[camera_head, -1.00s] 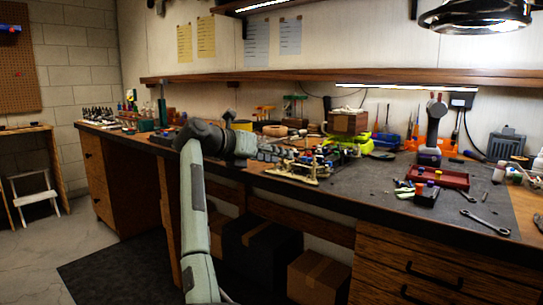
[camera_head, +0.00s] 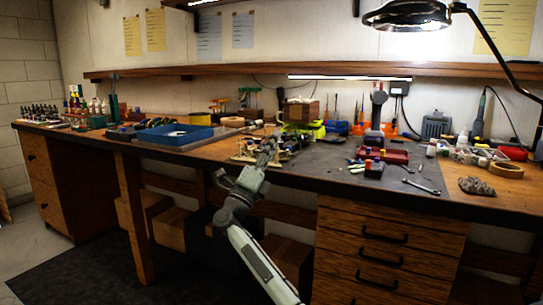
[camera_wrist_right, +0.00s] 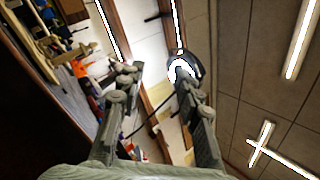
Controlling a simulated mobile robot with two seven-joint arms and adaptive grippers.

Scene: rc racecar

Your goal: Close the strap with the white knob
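The racecar (camera_head: 243,158), a small pale chassis with dark parts, stands at the front edge of the bench mat. The strap and its white knob are too small to make out, and my arm hides part of the car. My right gripper (camera_head: 268,148) is in front of and over the right side of the car in the head view; I cannot tell if it touches. In the right wrist view my right gripper (camera_wrist_right: 160,80) has its two fingers spread with nothing between them, facing the wall and ceiling. My left gripper is not in view.
A blue tray (camera_head: 175,134) lies left of the car. A red tray (camera_head: 384,155), a power driver (camera_head: 376,110) and a wrench (camera_head: 420,187) lie to the right. A lamp (camera_head: 407,15) hangs above. The grey mat (camera_head: 318,172) has free room right of the car.

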